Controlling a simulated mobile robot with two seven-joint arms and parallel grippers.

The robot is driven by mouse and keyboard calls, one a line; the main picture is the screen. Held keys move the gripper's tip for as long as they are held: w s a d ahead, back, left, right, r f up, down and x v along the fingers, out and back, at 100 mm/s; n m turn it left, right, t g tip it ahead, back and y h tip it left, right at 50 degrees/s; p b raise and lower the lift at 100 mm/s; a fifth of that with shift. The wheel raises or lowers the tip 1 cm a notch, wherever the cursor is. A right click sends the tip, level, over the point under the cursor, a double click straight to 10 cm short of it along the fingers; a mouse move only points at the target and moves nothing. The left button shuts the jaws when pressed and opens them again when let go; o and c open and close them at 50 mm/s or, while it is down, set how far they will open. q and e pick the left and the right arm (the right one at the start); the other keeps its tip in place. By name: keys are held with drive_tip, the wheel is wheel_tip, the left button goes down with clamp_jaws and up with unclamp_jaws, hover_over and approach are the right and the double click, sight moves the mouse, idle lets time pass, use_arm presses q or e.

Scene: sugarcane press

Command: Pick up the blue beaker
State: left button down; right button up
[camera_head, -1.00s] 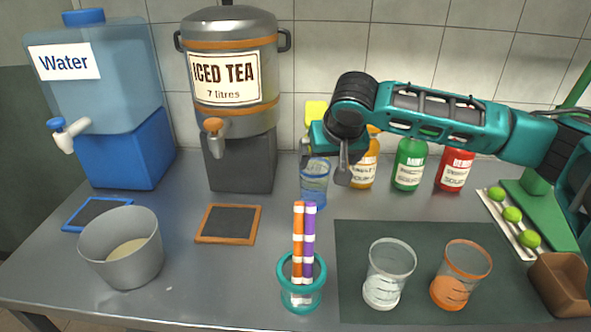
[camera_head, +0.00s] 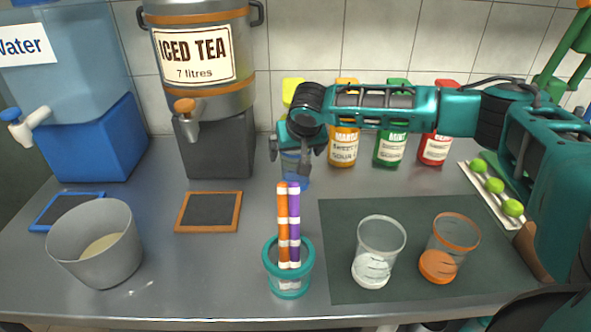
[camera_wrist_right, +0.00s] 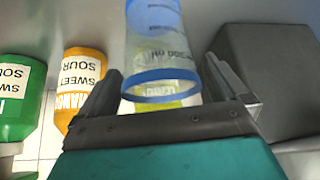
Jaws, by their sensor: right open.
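The blue beaker (camera_head: 296,170) stands on the counter behind the striped sticks, partly hidden by my right gripper in the head view. In the right wrist view the beaker (camera_wrist_right: 160,45) is clear with a blue rim, and sits between the two fingers. My right gripper (camera_head: 298,152) is open, with a finger on either side of the beaker; I see gaps between the fingers and its wall in the wrist view (camera_wrist_right: 170,85). My left gripper is not in view.
Syrup bottles, orange (camera_head: 343,145), green (camera_head: 391,150) and red (camera_head: 434,149), stand behind my right arm. The iced tea dispenser (camera_head: 208,95) is to the left. A teal holder (camera_head: 288,282) with sticks, a clear beaker (camera_head: 380,245) and an orange beaker (camera_head: 449,245) stand in front.

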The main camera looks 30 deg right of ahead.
drive_tip(key=shift+x, duration=1.1)
drive_tip(key=c, duration=1.1)
drive_tip(key=shift+o, duration=0.2)
drive_tip(key=shift+r, duration=0.1)
